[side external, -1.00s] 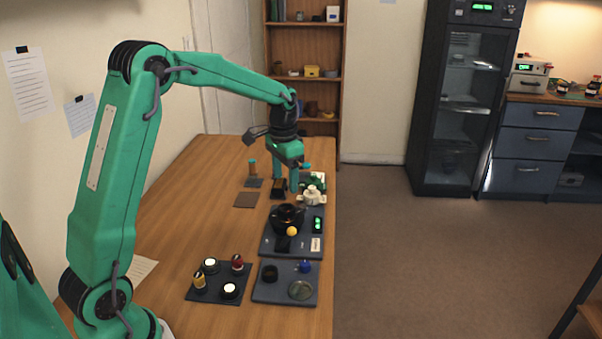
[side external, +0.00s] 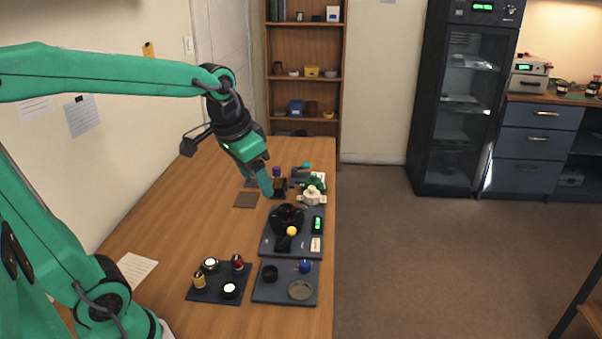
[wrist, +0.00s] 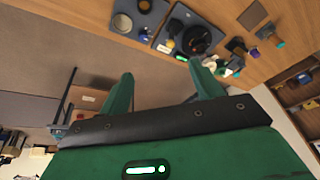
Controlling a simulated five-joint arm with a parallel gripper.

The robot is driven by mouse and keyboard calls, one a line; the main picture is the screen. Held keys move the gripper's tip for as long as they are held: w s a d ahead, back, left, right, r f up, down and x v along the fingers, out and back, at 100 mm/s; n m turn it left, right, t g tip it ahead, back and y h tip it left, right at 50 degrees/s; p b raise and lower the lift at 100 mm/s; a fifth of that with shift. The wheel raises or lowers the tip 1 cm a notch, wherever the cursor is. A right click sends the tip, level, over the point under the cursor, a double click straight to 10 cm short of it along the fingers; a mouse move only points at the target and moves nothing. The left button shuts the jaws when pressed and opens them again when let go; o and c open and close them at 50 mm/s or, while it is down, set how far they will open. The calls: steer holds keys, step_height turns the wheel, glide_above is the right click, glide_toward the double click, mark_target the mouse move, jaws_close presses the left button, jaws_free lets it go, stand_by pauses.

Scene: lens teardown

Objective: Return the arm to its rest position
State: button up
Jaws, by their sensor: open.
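My gripper (side external: 272,181) hangs above the far part of the wooden table in the side view, tilted, with the arm raised and drawn back. In the wrist view its two green fingers (wrist: 165,88) stand well apart with nothing between them. Below and beside it are a small black block (side external: 279,188) and a white fitting (side external: 312,196) near the table's right edge. One fingertip overlaps the black block in the side view; I cannot tell the gap in height.
A dark tray with a black ring-shaped part (side external: 287,218) and a yellow ball (side external: 292,231) lies nearer. Two more trays (side external: 222,296) (side external: 268,292) with small parts lie in front. A flat brown pad (side external: 246,200) lies left of the block. The table's left side is mostly clear.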

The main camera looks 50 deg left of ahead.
steer(key=s+d+f+t, duration=0.1)
steer(key=s+d+t, duration=0.1)
steer(key=s, duration=0.7)
steer(key=shift+s+d+f+n, duration=0.25)
steer(key=shift+d+n, duration=0.05)
steer(key=shift+d, duration=0.4)
stand_by(0.8)
